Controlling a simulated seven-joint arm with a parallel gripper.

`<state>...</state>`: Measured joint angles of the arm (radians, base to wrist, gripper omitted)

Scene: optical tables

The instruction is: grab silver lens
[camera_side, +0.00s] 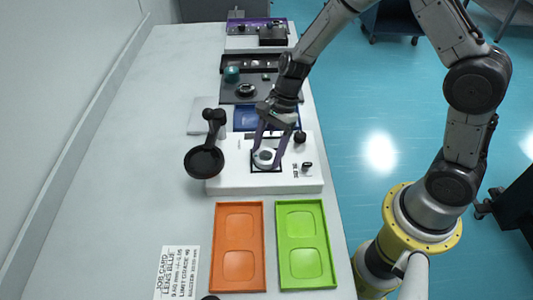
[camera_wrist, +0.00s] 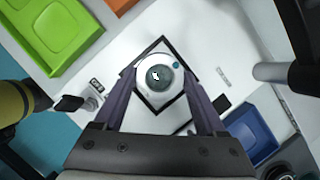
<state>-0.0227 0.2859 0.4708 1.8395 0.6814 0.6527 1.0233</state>
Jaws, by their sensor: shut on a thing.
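The silver lens (camera_side: 265,157) is a round, pale ring with a dark glass centre. It sits at the black square frame on the white instrument block (camera_side: 227,178). The wrist view shows the lens (camera_wrist: 159,76) from above, between the two purple fingers. My gripper (camera_side: 269,146) reaches down to it from above, and in the wrist view my gripper (camera_wrist: 159,84) has a finger on each side of the lens, shut on it. I cannot tell from these views whether the lens is lifted off the block.
An orange tray (camera_side: 238,229) and a green tray (camera_side: 303,225) lie empty in front of the block. A black round magnifier-like part (camera_side: 204,161) stands at the block's left. A blue tray (camera_side: 244,117) lies behind. A printed job card (camera_side: 177,272) lies at front left. The table's left side is clear.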

